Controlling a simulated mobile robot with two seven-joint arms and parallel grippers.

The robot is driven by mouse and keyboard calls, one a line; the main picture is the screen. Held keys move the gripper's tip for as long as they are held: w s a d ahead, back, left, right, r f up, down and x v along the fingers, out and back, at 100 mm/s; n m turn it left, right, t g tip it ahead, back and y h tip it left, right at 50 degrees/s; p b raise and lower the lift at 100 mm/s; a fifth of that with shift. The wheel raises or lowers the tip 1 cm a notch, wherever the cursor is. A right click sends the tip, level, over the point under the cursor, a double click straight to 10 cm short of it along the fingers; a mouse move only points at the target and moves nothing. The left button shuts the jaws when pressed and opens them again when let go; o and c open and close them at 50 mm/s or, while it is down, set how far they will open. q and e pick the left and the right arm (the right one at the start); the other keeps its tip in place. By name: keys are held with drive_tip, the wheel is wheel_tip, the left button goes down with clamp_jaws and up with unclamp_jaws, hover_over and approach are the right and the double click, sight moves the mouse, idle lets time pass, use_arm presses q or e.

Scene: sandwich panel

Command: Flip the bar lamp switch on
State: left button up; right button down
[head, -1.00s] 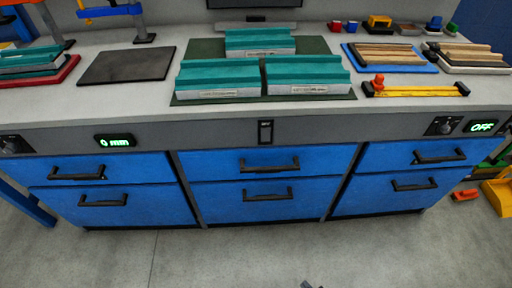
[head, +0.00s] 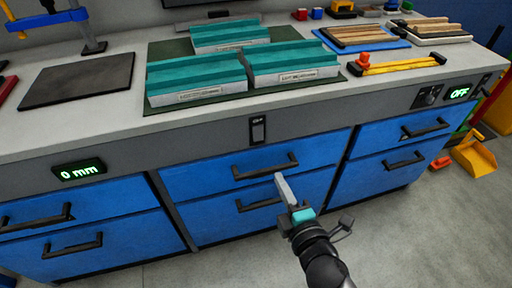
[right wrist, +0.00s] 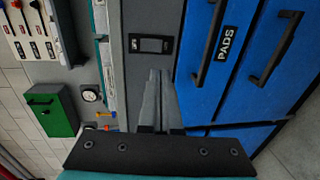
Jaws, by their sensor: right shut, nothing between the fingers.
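A small dark rocker switch in an upright black frame (head: 257,129) sits on the grey front panel below the worktop, at the middle of the bench. I take it for the bar lamp switch; its label is too small to read. My right gripper (head: 279,177) is shut and empty, in front of the blue drawers, below and slightly right of the switch in the head view. In the right wrist view the switch (right wrist: 151,44) lies just beyond the shut fingertips (right wrist: 159,72), with a visible gap. My left gripper is not in view.
Blue drawers with black protruding handles (head: 265,167) lie under the panel. A green "0 mm" display (head: 79,170) is left, and an "OFF" display (head: 459,92) beside a knob is right. Teal-topped blocks (head: 197,78) stand on the worktop. The panel around the switch is clear.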

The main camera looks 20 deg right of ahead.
drive_tip(key=shift+w, duration=0.1)
idle(0.3)
approach(259, 139)
drive_tip(key=w, duration=0.1)
drive_tip(key=w+b, duration=0.1)
drive_tip(key=w, duration=0.1)
drive_tip(key=w+b, duration=0.1)
drive_tip(key=w, duration=0.1)
drive_tip(key=shift+w+a+f, duration=0.1)
drive_tip(key=shift+w+f, duration=0.1)
drive_tip(key=shift+f, duration=0.2)
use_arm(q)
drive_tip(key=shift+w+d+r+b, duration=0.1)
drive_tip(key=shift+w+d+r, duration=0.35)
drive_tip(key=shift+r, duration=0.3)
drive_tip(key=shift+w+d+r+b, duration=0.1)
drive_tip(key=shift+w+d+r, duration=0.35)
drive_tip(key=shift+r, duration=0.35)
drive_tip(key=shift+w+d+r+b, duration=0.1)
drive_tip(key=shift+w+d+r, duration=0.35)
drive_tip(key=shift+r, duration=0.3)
use_arm(e)
drive_tip(key=shift+w+f, duration=0.1)
drive_tip(key=shift+w, duration=0.6)
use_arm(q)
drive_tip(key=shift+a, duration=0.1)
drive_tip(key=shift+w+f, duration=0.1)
